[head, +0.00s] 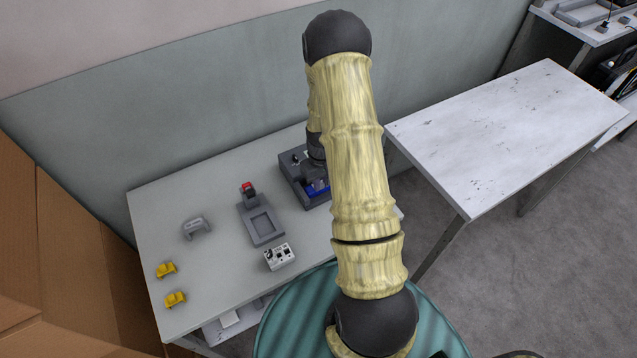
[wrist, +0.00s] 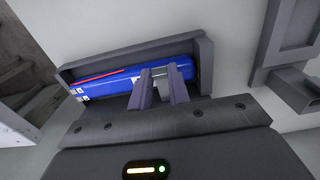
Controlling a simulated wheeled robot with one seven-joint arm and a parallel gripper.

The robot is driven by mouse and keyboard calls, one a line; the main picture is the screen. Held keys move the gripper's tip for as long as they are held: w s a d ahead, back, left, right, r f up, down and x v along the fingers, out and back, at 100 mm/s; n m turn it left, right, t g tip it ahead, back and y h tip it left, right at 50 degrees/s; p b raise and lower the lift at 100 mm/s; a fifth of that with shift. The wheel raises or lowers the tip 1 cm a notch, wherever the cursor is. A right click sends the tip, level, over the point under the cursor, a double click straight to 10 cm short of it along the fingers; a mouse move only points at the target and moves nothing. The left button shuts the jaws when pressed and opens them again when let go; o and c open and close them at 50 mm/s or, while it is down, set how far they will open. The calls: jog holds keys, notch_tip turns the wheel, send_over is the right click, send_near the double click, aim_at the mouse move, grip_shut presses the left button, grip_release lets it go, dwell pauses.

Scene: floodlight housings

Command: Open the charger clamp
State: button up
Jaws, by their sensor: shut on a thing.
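The charger (head: 290,172) is a dark grey open-topped tray on the light table, partly hidden behind my arm in the head view. In the wrist view, the charger (wrist: 206,62) holds a long blue pack (wrist: 110,83) with a red stripe. My gripper (wrist: 160,82) reaches over the charger's near side. Its two fingers are close together around a small silvery part at the blue pack, which looks like the charger clamp (wrist: 159,71). The fingers hide most of this part, so its open or closed position cannot be told.
A grey fixture (head: 272,238) with a red-topped part (head: 247,187) stands left of the charger. A white box with sockets (head: 279,257), a grey bracket (head: 196,228) and two yellow parts (head: 166,270) lie nearer the left. A bare second table (head: 500,125) stands right.

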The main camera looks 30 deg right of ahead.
jog(key=shift+r, duration=0.1)
jog(key=shift+w+r+p, duration=0.15)
jog(key=shift+r+p, duration=0.2)
jog(key=shift+r, duration=0.05)
jog(key=shift+w+r+p, duration=0.25)
jog(key=shift+r+p, duration=0.05)
jog(key=shift+r, duration=0.15)
jog(key=shift+w+r, duration=0.1)
jog(key=shift+w+r, duration=0.25)
dwell(0.4)
jog(key=shift+p, duration=0.3)
